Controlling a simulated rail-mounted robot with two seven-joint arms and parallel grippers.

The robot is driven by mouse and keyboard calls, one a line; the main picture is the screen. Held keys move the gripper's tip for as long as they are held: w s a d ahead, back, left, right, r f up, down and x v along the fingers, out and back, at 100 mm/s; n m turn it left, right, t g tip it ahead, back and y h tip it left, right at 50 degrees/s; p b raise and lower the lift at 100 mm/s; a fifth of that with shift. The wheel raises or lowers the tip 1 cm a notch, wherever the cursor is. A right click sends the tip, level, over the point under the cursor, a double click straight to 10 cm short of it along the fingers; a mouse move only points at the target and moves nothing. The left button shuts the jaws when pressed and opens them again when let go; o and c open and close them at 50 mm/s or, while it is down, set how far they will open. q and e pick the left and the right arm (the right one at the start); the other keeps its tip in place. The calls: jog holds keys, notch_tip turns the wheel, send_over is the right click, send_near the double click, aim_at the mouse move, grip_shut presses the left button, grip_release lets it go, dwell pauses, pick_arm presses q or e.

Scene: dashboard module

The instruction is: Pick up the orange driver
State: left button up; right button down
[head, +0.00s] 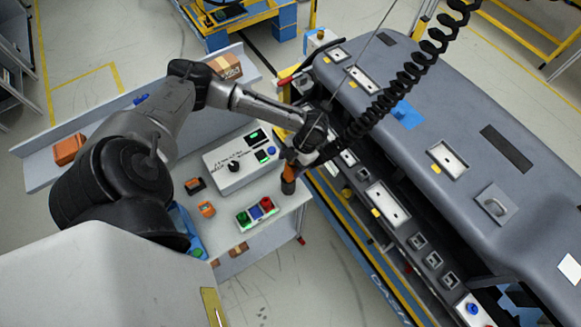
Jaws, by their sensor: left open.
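The orange driver (289,172) stands upright near the right edge of the white work table, its lower end dark. My left arm reaches across from the left, and my left gripper (298,157) is at the driver's upper part. The gripper is open. The fingers and the driver's top overlap in this view, so I cannot tell whether they touch. My right gripper is not in view.
A white control box (236,163) and a tray of green, blue and red buttons (257,213) are on the table. The grey dashboard module (470,125) stands close on the right. A black coiled cable (405,75) hangs above it. Orange-black parts (206,209) lie at left.

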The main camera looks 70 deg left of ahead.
pick_arm(q)
jog(key=shift+f, duration=0.15)
grip_shut()
dwell(0.6)
